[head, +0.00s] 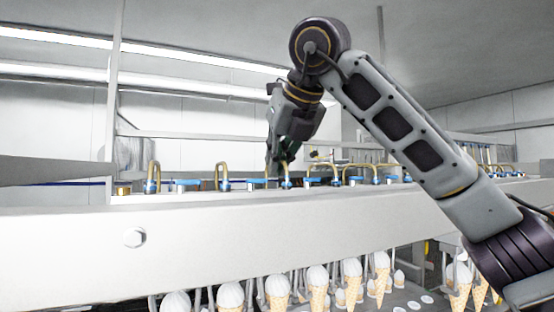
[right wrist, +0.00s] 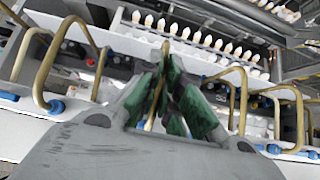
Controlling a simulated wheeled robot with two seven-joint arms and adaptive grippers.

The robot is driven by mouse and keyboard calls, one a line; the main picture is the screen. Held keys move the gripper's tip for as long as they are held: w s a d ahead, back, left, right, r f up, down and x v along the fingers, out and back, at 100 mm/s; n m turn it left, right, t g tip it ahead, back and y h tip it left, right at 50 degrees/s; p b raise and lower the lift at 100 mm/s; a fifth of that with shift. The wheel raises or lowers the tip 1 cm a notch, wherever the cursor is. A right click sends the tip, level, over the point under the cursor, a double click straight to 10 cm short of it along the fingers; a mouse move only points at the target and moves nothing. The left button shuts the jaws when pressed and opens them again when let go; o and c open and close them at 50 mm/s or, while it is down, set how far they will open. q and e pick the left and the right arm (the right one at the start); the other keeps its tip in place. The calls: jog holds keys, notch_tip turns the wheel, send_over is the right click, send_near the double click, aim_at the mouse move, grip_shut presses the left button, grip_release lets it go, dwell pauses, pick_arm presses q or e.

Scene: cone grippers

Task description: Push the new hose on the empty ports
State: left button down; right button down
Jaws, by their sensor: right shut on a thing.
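My right gripper (head: 284,158) points down at the row of hoses on the white beam. In the right wrist view its green-padded fingers (right wrist: 166,95) are shut on a thin tan hose (right wrist: 165,48), which shows above and between the fingertips. In the head view a tan hose loop (head: 284,168) shows right below the fingertips; whether its ends are on ports is hidden or too small to tell. Blue port fittings (head: 188,183) line the beam top; they also show in the right wrist view (right wrist: 272,149). My left gripper is not in view.
Other bent tan hoses (head: 222,171) stand on both sides of the gripper, close to it in the right wrist view (right wrist: 236,72). The white beam (head: 230,228) runs across the front. Several ice cream cones (head: 317,283) stand below it. A thin post (head: 115,90) rises at left.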

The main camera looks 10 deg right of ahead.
jog(key=shift+f, duration=0.2)
dwell(0.4)
jog(key=c, duration=1.5)
grip_release()
jog(key=shift+c, duration=0.2)
jog(key=shift+o, duration=0.3)
jog(key=shift+o, duration=1.2)
jog(key=shift+r, duration=0.2)
jog(key=shift+r+p, duration=2.05)
jog(key=shift+r, duration=0.3)
jog(key=shift+s+f, duration=0.1)
